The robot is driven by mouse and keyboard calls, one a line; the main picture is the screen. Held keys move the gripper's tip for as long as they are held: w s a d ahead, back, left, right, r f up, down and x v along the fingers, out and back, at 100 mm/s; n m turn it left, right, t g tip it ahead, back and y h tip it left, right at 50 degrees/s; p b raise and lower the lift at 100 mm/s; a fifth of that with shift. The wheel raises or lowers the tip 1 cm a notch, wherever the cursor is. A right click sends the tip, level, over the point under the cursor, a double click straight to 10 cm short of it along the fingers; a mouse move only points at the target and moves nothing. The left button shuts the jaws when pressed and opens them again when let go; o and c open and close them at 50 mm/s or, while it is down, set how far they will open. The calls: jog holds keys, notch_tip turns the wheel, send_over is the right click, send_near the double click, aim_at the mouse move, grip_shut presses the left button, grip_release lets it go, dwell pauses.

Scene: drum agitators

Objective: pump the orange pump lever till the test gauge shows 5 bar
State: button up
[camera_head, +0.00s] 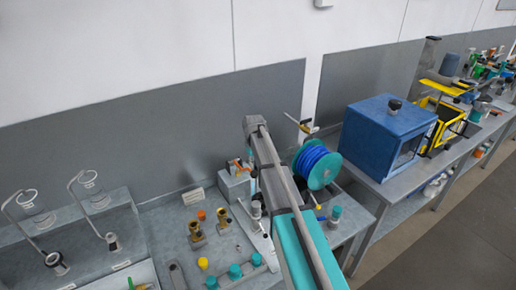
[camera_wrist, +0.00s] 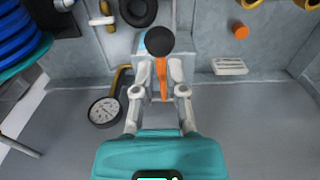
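The orange pump lever (camera_wrist: 163,80) shows in the wrist view, with a black ball (camera_wrist: 158,40) at its upper end. My gripper (camera_wrist: 162,72) has one finger on each side of the lever, just below the ball. The fingertips are close to the lever, but I cannot tell whether they touch it. A round white-faced gauge (camera_wrist: 104,112) with a black rim is at left of my gripper. Its needle is too small to read. In the head view my arm covers much of the pump area, and an orange part (camera_head: 236,163) shows beside it.
A blue hose reel (camera_head: 317,165) stands right of my arm; it also shows in the wrist view (camera_wrist: 18,38). Brass fittings (camera_head: 196,230) and several teal-capped parts (camera_head: 235,271) stand on the bench to the left. A blue cabinet (camera_head: 388,137) stands further right.

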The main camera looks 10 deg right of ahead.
jog(key=shift+f, duration=0.1)
jog(key=f+b, duration=0.5)
jog(key=shift+s, duration=0.3)
notch_tip(320, 180, down, 10)
jog(key=r+b, duration=0.1)
jog(key=b, duration=0.9)
jog(key=p, duration=1.5)
send_near(254, 172)
jog(key=f, duration=0.5)
jog(key=shift+w+f, duration=0.1)
jog(key=shift+w, duration=0.1)
jog(key=shift+f, duration=0.1)
jog(key=shift+s, duration=0.1)
jog(key=s+f+m+b, duration=0.1)
jog(key=s+f+b, duration=0.4)
jog(key=s, duration=0.4)
jog(key=s+f+m+b, duration=0.1)
jog(key=s+f+b, duration=0.4)
jog(key=s, duration=0.5)
jog(key=s+f+m+b, duration=0.1)
jog(key=s+f+b, duration=0.3)
jog(key=s, duration=0.5)
jog(key=shift+s+a+f+m+b, duration=0.3)
jog(key=shift+s+f+b, duration=0.05)
jog(key=shift+f+b, duration=0.1)
